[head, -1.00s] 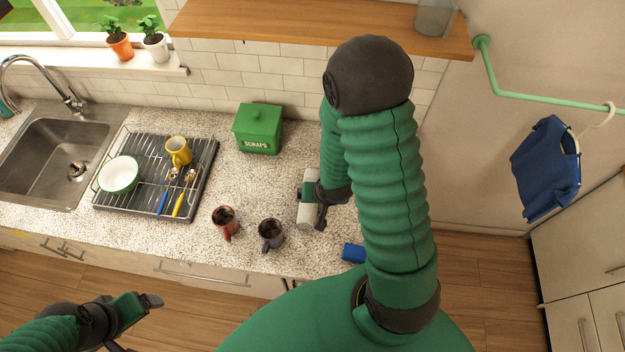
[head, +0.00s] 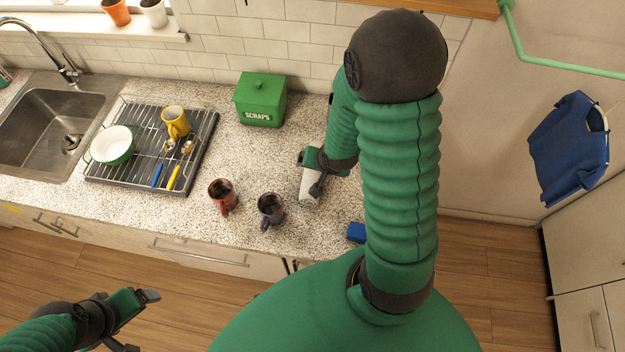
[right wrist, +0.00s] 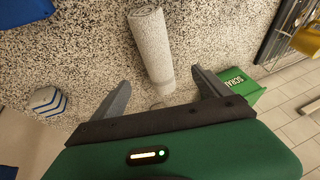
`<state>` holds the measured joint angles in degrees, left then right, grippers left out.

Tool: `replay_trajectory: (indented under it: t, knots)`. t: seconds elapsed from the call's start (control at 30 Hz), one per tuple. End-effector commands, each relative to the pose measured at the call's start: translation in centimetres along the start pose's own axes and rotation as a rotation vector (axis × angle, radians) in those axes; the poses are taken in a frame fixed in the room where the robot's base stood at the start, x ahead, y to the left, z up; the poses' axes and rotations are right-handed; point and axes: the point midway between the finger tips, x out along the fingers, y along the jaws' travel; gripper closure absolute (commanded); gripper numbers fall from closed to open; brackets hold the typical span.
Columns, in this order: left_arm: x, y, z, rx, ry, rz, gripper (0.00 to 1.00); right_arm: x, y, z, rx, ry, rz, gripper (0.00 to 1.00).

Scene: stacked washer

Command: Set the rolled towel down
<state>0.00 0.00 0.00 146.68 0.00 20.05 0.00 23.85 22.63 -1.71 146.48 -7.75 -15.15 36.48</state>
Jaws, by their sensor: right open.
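The rolled towel (head: 310,186) is a pale grey-white roll lying on the speckled counter, to the right of the dark mug. It also shows in the right wrist view (right wrist: 151,45), its near end between my right gripper's fingers. My right gripper (right wrist: 160,78) is open, with visible gaps between each finger and the roll. In the head view my right gripper (head: 316,176) is at the towel, and my arm hides part of the area. My left gripper (head: 140,320) is open and empty, low on the left, in front of the counter.
A red mug (head: 222,197) and a dark mug (head: 270,210) stand left of the towel. A green scraps bin (head: 261,100) is behind. A dish rack (head: 205,160) is further left. A blue block (head: 356,232) lies near the counter's front edge. Counter before the bin is clear.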

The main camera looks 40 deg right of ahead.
Motion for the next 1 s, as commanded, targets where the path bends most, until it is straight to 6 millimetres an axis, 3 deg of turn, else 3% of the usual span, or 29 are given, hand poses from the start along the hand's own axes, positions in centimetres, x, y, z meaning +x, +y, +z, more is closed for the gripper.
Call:
replay_trajectory:
  t: [0.2, 0.47, 0.7, 1.0]
  knots:
    - [0.1, 0.0, 0.0, 0.0, 0.001, 0.0, 0.17, 3.9, 0.0, 0.0, -0.002, -0.005, 0.003, 0.13]
    - [-0.3, 0.0, -0.1, 0.0, 0.0, 0.0, 0.17, 6.4, 0.1, -0.3, -0.001, -0.001, 0.001, 0.13]
    - [-1.4, 0.0, -0.3, 0.0, 0.0, 0.0, 0.17, 10.2, 0.2, -0.9, -0.002, -0.003, 0.001, 0.13]
    - [-1.4, 0.0, -0.3, 0.0, 0.0, 0.0, 0.17, 11.1, 0.2, -0.9, -0.001, 0.0, -0.001, 0.13]
